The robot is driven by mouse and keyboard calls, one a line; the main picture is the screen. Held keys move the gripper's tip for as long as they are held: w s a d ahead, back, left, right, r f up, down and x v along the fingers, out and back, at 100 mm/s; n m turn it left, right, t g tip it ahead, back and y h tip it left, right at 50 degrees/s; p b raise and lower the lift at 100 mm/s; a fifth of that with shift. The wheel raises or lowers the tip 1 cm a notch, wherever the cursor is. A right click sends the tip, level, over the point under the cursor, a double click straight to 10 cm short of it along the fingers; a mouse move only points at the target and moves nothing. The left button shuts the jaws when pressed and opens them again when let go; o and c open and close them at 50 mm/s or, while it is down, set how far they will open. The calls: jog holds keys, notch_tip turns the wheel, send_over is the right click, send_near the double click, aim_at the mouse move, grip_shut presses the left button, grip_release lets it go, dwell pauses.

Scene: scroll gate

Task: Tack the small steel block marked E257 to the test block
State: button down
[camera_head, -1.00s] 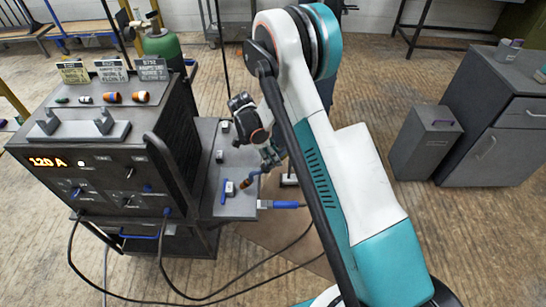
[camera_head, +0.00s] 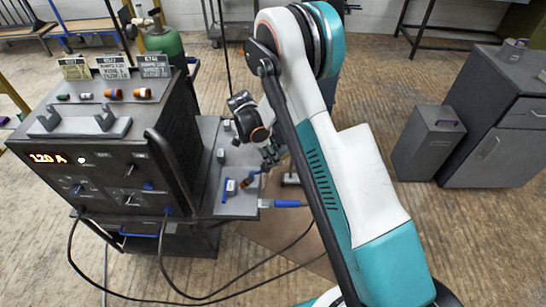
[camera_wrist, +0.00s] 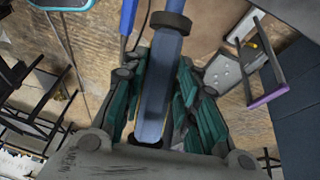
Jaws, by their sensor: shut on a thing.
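My gripper (camera_head: 268,158) is beside the welder's side shelf, partly hidden by my arm. In the wrist view my gripper (camera_wrist: 158,110) is shut around a grey-blue torch (camera_wrist: 164,75) with a dark collar and a blue end. In the head view the torch's orange-brown tip (camera_head: 247,181) points down at the shelf. A small block with a blue and white face (camera_head: 229,187) stands on the shelf just left of the tip. I cannot read E257 on any block, nor tell which is the test block.
The welding machine (camera_head: 110,185) shows 120 A. Several coloured nozzles (camera_head: 112,94) and label plates (camera_head: 111,67) are on its top. A blue-handled cable end (camera_head: 287,203) sits at the shelf's (camera_head: 238,207) right edge. Cables loop over the floor. A grey bin (camera_head: 428,145) and cabinet (camera_head: 490,120) stand right.

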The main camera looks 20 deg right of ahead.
aim_at(291, 144)
jog(key=shift+w+a+f+b, duration=0.1)
jog(key=shift+a+f+b, duration=0.4)
jog(key=shift+b, duration=0.2)
dwell(0.8)
dwell(0.4)
jog(key=shift+s+d+r+p, duration=0.2)
jog(key=shift+d+r+p, duration=0.5)
jog(key=shift+d+r, duration=1.1)
jog(key=shift+s+d+r+p, duration=0.2)
jog(key=shift+d+r+p, duration=0.45)
jog(key=shift+d+r, duration=1.15)
